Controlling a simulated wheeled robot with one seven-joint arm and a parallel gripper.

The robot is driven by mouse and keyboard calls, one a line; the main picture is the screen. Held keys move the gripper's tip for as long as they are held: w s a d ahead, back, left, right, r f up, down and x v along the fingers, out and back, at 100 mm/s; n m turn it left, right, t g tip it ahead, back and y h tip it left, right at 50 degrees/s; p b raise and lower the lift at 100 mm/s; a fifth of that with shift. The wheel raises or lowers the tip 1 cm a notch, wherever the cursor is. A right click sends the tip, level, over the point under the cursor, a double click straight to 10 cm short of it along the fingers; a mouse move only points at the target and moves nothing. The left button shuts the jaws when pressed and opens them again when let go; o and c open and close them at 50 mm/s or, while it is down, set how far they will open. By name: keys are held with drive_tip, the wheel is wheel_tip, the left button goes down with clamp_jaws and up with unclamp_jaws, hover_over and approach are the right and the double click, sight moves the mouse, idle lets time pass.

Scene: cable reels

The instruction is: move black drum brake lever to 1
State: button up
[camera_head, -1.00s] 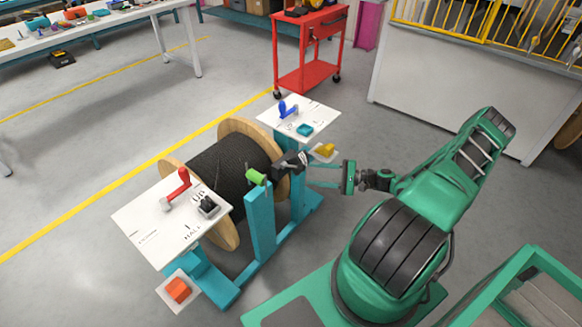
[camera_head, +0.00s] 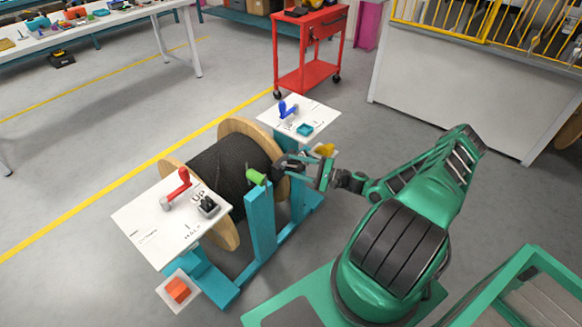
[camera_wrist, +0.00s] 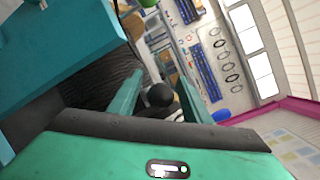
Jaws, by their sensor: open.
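The black drum brake lever (camera_head: 281,166) is at the near side of the cable drum (camera_head: 228,168), just right of the green handle (camera_head: 256,177). My gripper (camera_head: 295,165) is at the lever with its fingers pointing left. In the wrist view the lever's round black knob (camera_wrist: 160,95) shows between my two open fingers. I cannot tell whether either finger touches it. The rest of the lever is largely hidden, and I cannot make out a mark reading 1.
A white panel (camera_head: 150,236) with a red lever (camera_head: 180,185) is at the left. Another panel (camera_head: 318,112) with a blue lever (camera_head: 288,107) stands behind. A teal post (camera_head: 261,220) is close by, and a yellow block (camera_head: 325,149) lies near my gripper.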

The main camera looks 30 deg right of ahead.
drive_tip(key=shift+w+a, duration=0.3)
drive_tip(key=shift+w, duration=0.1)
clamp_jaws()
drive_tip(key=shift+s+f, duration=0.25)
drive_tip(key=shift+f, duration=0.05)
unclamp_jaws()
drive_tip(key=v, duration=1.1)
